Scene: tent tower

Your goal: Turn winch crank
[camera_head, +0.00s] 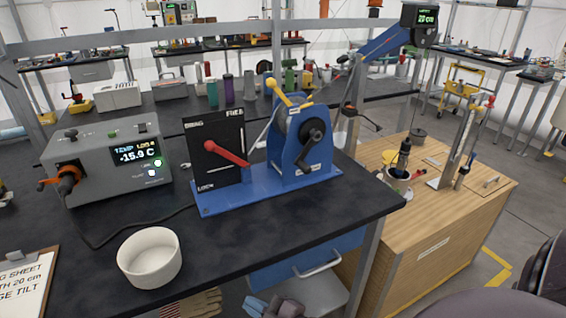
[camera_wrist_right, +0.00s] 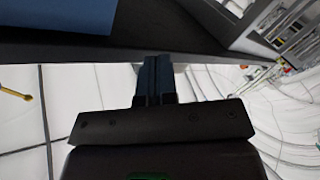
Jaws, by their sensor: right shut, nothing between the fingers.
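The blue winch (camera_head: 290,165) stands on its blue base plate on the dark bench. Its black crank (camera_head: 313,133) is on the side facing me, in front of the drum, with nothing touching it. A yellow lever (camera_head: 285,97) sits on top. Left of the drum, a black panel (camera_head: 208,128) marked FREE above and LOCK below carries a red lever (camera_head: 227,153) sloping down to the right. My right gripper (camera_wrist_right: 155,65) shows in the wrist view, shut and empty, below a dark surface. It is not clear in the head view. My left gripper is not in view.
A grey temperature unit (camera_head: 105,157) and a white bowl (camera_head: 149,257) occupy the bench left of the winch. A blue boom (camera_head: 383,43) with a 20 cm display (camera_head: 426,17) rises behind. A wooden cabinet (camera_head: 440,235) stands right. The bench front by the winch is clear.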

